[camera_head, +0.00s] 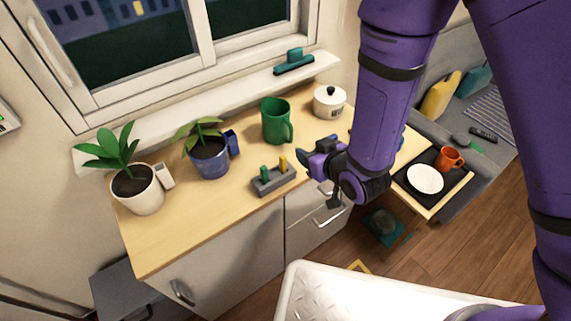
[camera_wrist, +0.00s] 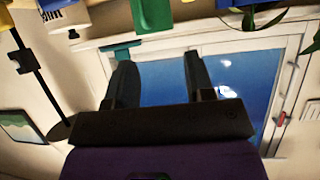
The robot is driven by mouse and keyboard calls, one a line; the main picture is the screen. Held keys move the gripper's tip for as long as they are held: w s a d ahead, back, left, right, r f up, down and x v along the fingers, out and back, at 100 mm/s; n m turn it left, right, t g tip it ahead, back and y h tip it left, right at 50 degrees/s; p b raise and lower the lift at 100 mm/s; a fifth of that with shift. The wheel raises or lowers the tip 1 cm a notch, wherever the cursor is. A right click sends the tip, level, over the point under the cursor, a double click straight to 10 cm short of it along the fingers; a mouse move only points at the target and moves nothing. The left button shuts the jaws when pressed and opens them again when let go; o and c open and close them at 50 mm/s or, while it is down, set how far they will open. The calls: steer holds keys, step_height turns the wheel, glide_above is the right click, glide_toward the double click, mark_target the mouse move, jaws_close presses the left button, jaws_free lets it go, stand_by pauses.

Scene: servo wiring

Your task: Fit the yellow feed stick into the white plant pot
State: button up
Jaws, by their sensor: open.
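The yellow feed stick (camera_head: 283,163) stands upright in a grey holder (camera_head: 275,184), beside a shorter green stick (camera_head: 264,172). The white plant pot (camera_head: 140,194) stands at the counter's left end with a leafy plant in dark soil. My gripper (camera_head: 307,155) is just right of the holder, above the counter's front edge, apart from the stick. In the wrist view my gripper (camera_wrist: 157,60) has its two fingers spread with nothing between them, against the window. I cannot make out the stick or white pot in that view.
A blue pot (camera_head: 209,163) with a plant stands between the white pot and the holder. A green mug (camera_head: 275,122) and a lidded white jar (camera_head: 329,103) stand behind. A tray with a white plate (camera_head: 425,179) and orange mug (camera_head: 449,159) is at right. The counter's front left is clear.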

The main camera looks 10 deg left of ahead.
mark_target(285, 159)
steer(key=s+a+f+n+y, duration=0.1)
steer(key=s+a+f, duration=0.1)
steer(key=s+f, duration=0.15)
steer(key=x, duration=1.1)
steer(key=shift+w+d, duration=0.1)
steer(key=shift+d, duration=0.05)
steer(key=shift+c, duration=0.5)
jaws_close()
